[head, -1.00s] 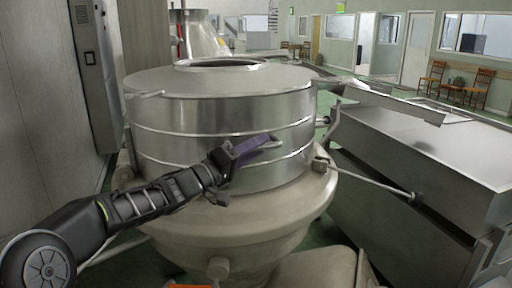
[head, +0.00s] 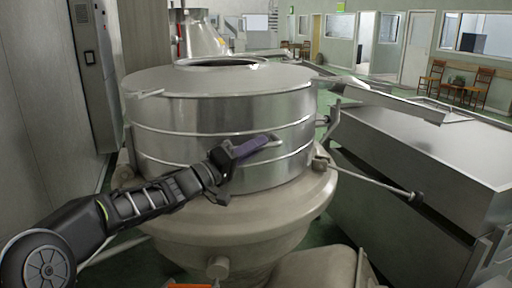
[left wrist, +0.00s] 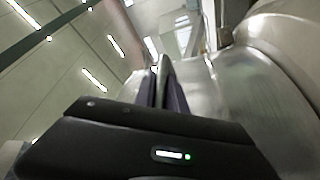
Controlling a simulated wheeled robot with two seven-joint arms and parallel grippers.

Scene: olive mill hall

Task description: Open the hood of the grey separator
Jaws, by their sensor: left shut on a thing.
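The grey separator (head: 225,226) stands in front of me, with a wide pale bowl rim below. Its hood (head: 190,117) is a shiny metal drum with a flat lid and a round dark opening on top. The hood sits level on the rim, with no clear gap. My left gripper (head: 262,145) reaches in from the left, its purple fingers shut on the hood's handle (head: 276,142) at the front side. In the left wrist view the fingers (left wrist: 160,88) are close together around the thin handle, beside the metal wall. My right gripper is out of view.
A large metal box machine (head: 430,150) stands close on the right, with a thin rod (head: 375,183) between it and the separator. A tall grey cabinet wall (head: 45,100) is on the left. Chairs (head: 480,85) stand far back. Green floor shows in the gaps.

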